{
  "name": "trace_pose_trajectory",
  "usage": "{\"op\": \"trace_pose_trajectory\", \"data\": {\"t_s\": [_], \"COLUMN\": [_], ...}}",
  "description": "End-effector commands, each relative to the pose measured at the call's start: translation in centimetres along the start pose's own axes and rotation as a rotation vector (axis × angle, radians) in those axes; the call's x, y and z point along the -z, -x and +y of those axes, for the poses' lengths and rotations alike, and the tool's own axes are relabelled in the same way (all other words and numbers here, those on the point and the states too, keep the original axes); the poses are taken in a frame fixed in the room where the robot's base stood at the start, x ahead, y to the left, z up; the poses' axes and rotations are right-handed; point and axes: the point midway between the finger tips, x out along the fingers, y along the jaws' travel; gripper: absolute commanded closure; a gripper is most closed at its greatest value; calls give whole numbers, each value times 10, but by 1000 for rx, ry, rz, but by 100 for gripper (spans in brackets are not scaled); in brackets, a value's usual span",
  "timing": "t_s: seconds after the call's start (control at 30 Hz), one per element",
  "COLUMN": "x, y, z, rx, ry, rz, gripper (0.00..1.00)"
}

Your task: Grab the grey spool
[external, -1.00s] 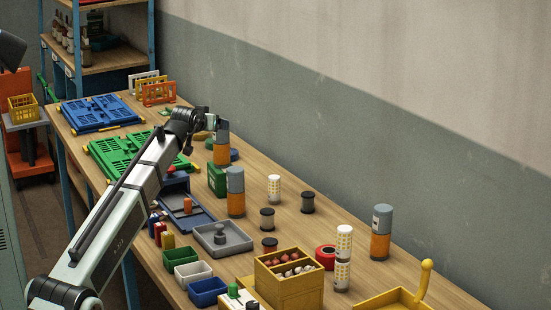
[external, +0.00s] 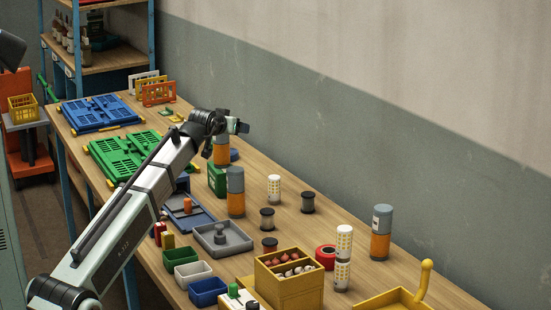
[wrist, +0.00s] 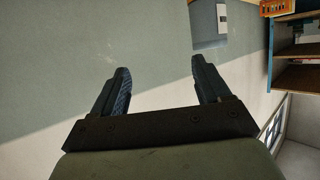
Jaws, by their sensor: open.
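My gripper (external: 241,126) is raised above the far half of the table, pointing right toward the wall. In the wrist view my gripper (wrist: 159,68) is open, with its two fingers apart and nothing between them. Small dark-flanged spools stand upright on the table: one with a dark grey winding (external: 308,203), one with a greyish winding (external: 267,219), and one with a reddish winding (external: 269,245). Which is the grey one is hard to tell at this size. My gripper is apart from all of them, farther back and higher. The wrist view shows no spool.
Tall orange-and-grey cans (external: 235,192) and white patterned cylinders (external: 343,243) stand near the spools. A grey tray (external: 208,246), a yellow divided box (external: 290,288) and a red round item (external: 325,257) are close by. Bare wood lies along the wall side.

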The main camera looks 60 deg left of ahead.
Motion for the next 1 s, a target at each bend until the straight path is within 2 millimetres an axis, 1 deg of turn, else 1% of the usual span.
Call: {"op": "trace_pose_trajectory", "data": {"t_s": [0.03, 0.1, 0.27, 0.4, 0.6, 0.7, 0.8, 0.9, 1.0], "x": [4, 10, 26, 38, 38, 32, 25, 15, 2], "y": [-6, -15, -39, -63, -97, -112, -123, -130, -125], "z": [23, 48, 101, 148, 204, 222, 233, 236, 235], "rx": [-24, -50, -103, -144, -176, -169, -138, -76, 15], "ry": [-10, -21, -41, -54, -31, 22, 98, 202, 317], "rz": [-2, -4, -10, -47, -201, -317, -451, -606, -764], "gripper": [24, 24, 24, 24, 24, 24, 24, 24, 24]}}
